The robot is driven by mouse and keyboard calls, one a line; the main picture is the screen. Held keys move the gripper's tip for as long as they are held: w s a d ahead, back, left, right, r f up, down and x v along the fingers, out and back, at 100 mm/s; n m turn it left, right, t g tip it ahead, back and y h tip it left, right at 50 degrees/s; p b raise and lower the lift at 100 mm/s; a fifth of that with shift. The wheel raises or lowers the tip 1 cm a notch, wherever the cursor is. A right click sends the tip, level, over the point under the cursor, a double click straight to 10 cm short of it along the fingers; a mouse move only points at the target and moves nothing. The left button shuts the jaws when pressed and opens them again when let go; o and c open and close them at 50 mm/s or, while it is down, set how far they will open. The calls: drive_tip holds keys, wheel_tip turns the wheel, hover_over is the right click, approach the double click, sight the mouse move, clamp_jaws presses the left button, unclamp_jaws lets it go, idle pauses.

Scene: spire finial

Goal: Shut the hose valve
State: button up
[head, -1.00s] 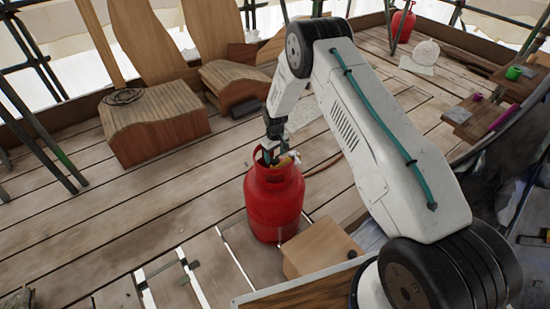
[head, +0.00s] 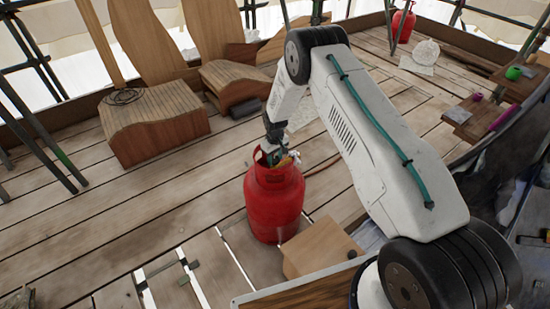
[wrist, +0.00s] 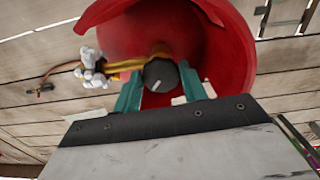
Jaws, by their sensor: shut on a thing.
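A red gas cylinder (head: 273,205) stands upright on the plank floor near the middle of the head view. In the wrist view its red collar (wrist: 228,50) surrounds the valve. The valve has a dark round knob (wrist: 160,75) with a pale mark on top, and a brass body (wrist: 125,70) leading left to a pale fitting (wrist: 90,68). My gripper (wrist: 159,88) reaches into the collar from above, its two green fingers on either side of the knob and shut on it. In the head view my gripper (head: 276,155) is partly hidden by the collar.
A hose (wrist: 50,75) runs from the fitting across the planks. A wooden box (head: 318,248) stands close to the right of the cylinder. Wooden curved pieces (head: 155,122) lie at the back left. Another red cylinder (head: 402,24) is far off at the back right.

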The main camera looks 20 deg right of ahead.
sight(274, 160)
drive_tip(key=m, duration=0.5)
drive_tip(key=shift+a, duration=0.1)
drive_tip(key=shift+m, duration=2.3)
drive_tip(key=o, duration=1)
wheel_tip(274, 160, up, 8)
drive_tip(key=shift+f, duration=0.1)
